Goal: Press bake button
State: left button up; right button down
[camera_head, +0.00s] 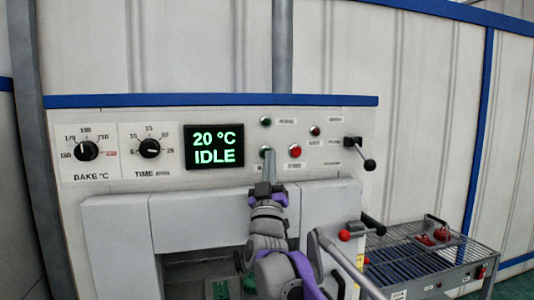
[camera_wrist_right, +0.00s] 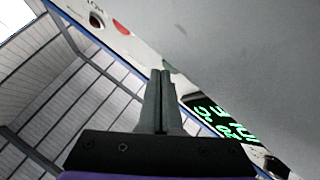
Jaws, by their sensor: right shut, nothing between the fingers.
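The grey control panel (camera_head: 225,180) carries a small green button (camera_head: 265,149), partly hidden behind my right gripper's tips. A red button (camera_head: 295,150) sits just right of it and also shows in the right wrist view (camera_wrist_right: 121,27). The labels around them are too blurred to read surely. My right gripper (camera_head: 269,158) is shut and empty, its tips pointing up at the panel at the green button. I cannot tell whether they touch it. The display (camera_head: 214,146) reads 20 °C IDLE. My left gripper is not in view.
Two black knobs, BAKE °C (camera_head: 86,151) and TIME (camera_head: 149,148), sit left of the display. A green lamp (camera_head: 266,121) and a red lamp (camera_head: 315,131) are above. A black-knobbed lever (camera_head: 368,164) sticks out at right. A wire-topped cart (camera_head: 425,262) stands lower right.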

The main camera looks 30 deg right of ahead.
jog(key=shift+s, duration=0.1)
jog(key=shift+w+d, duration=0.1)
jog(key=shift+w, duration=0.35)
dwell(0.5)
dwell(0.4)
jog(key=shift+s+a, duration=0.2)
jog(key=shift+s, duration=0.65)
jog(key=shift+s+a+p, duration=0.1)
jog(key=shift+s+a, duration=0.1)
jog(key=shift+s, duration=0.6)
jog(key=shift+s+a+p, duration=0.15)
jog(key=shift+s, duration=0.65)
jog(key=shift+s+a+p, duration=0.1)
jog(key=shift+s+a, duration=0.1)
jog(key=shift+s, duration=0.6)
